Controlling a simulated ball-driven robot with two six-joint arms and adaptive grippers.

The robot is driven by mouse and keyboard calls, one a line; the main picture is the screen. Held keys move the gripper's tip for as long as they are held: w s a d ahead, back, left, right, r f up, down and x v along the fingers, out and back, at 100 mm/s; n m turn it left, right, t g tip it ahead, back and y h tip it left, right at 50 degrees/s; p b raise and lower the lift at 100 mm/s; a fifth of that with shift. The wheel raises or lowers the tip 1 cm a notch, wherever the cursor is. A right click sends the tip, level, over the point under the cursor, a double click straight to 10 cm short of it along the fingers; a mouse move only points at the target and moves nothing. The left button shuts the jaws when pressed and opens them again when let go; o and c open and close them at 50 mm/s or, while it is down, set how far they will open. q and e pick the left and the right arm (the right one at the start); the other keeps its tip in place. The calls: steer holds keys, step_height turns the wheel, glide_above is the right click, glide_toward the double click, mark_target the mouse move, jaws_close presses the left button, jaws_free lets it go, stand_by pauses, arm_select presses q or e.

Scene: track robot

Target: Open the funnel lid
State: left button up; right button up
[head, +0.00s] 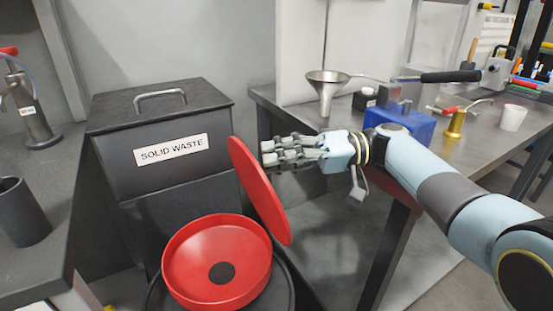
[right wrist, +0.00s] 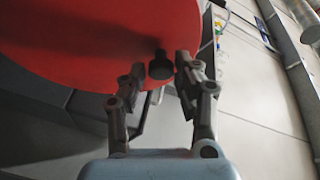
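The red funnel (head: 217,262) sits at the bottom of the head view, with a dark round hole in its floor. Its round red lid (head: 258,190) stands steeply tilted at the funnel's right side, so the bowl is uncovered. My right gripper (head: 268,152) is just right of the lid's upper part. In the right wrist view the lid (right wrist: 95,40) fills the upper left, and its black knob (right wrist: 160,66) shows between the spread fingers, closer to the right one. The fingers look open; I cannot tell whether one touches the knob or lid. My left gripper is not in view.
A black solid waste bin (head: 165,150) stands behind the funnel. A metal bench (head: 430,160) on the right holds a small metal funnel (head: 327,85), a blue block (head: 405,125) and a white cup (head: 513,117). A dark cup (head: 22,212) stands on the left bench.

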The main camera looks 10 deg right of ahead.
steer(key=shift+o, duration=1.2)
step_height(320, 180, up, 10)
